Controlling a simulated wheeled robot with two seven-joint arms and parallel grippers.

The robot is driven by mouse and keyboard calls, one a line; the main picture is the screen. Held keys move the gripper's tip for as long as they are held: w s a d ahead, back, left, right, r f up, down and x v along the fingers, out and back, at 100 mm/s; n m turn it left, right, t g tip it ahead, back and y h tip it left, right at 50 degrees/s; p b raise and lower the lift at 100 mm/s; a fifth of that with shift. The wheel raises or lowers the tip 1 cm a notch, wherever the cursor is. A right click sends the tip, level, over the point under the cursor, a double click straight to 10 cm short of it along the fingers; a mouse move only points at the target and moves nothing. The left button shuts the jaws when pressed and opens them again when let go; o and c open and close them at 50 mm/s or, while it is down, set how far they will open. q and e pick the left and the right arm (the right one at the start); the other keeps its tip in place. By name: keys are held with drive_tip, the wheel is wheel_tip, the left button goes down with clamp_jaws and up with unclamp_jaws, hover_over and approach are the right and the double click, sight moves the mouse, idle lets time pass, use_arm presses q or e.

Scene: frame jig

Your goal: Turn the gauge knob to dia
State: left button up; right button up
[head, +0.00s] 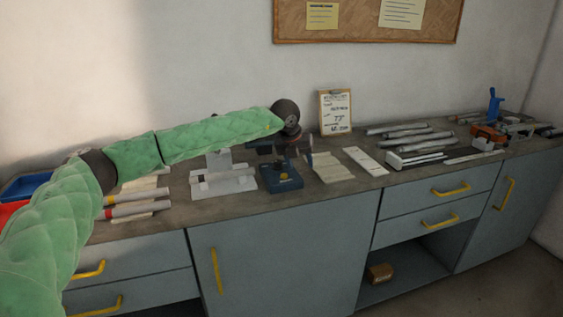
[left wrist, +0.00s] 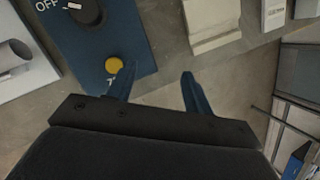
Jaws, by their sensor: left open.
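A blue device (head: 281,180) stands on the bench near the middle of the head view. In the left wrist view its blue panel (left wrist: 127,32) fills the upper left, with a black knob (left wrist: 86,12) cut by the top edge. A white mark is on the knob and the word OFF is beside it. A yellow button (left wrist: 113,65) sits below the knob. No "dia" label is readable. My left gripper (left wrist: 158,88) is open and empty, its blue fingers apart near the panel's edge, not on the knob. It also shows in the head view (head: 294,155). My right gripper is not in view.
A grey fixture (head: 222,180) stands left of the device. Cream blocks (head: 328,168) and a plate (head: 365,161) lie to its right. A clipboard (head: 336,111) stands behind. Metal bars (head: 405,136) and a tool with a blue handle (head: 494,105) are farther right. A blue bin (head: 25,186) is far left.

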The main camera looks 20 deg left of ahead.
sight(278, 161)
use_arm(q)
drive_tip(key=w+a+r+n+y, duration=0.1)
drive_tip(key=w+a+r+y, duration=0.2)
drive_tip(key=a, duration=0.5)
drive_tip(key=shift+p+x, duration=1)
drive_tip(key=shift+x, duration=2.05)
drive_tip(key=shift+s+a, duration=0.2)
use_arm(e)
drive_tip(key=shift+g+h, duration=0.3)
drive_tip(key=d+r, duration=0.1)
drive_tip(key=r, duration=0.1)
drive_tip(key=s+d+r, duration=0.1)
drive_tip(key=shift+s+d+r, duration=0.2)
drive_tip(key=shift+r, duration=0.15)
use_arm(q)
drive_tip(key=c, duration=1)
drive_tip(key=shift+o, duration=0.2)
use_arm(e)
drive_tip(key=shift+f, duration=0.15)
